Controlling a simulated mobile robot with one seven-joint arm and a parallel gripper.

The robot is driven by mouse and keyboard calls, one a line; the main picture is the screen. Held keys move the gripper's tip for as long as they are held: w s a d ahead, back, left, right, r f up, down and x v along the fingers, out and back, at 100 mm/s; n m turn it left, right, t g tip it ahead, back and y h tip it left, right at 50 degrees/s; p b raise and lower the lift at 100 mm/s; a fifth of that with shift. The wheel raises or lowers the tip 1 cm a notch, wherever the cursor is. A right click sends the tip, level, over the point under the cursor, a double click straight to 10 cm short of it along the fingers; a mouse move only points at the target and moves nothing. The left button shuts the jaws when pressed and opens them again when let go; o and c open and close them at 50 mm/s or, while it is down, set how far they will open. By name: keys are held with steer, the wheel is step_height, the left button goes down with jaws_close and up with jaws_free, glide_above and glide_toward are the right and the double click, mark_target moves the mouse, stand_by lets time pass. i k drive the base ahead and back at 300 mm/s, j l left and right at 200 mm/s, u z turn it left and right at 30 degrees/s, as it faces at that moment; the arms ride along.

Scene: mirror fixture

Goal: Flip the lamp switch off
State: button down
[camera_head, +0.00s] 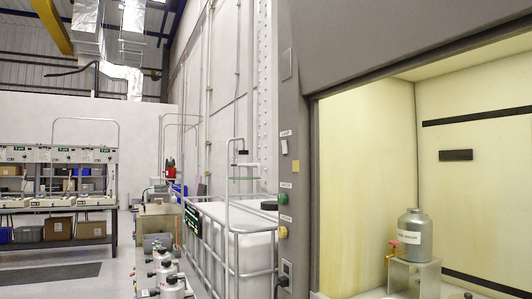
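A small light-coloured switch (284,147) is on the grey vertical post at the left edge of the hood opening, near the middle of the head view. A white label (286,133) sits just above it and seems to read "LAMP". The switch is too small to tell which way it is set. The inside of the hood (365,180) looks brightly lit and yellowish. My gripper and arm are not in view.
Lower on the post are a green button (283,199), a yellow-green knob (283,232) and a socket (286,268). Metal railings (230,220) are left of the post.

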mark_target(284, 143)
steer(key=i+u, duration=0.2)
steer(key=i, duration=1.6)
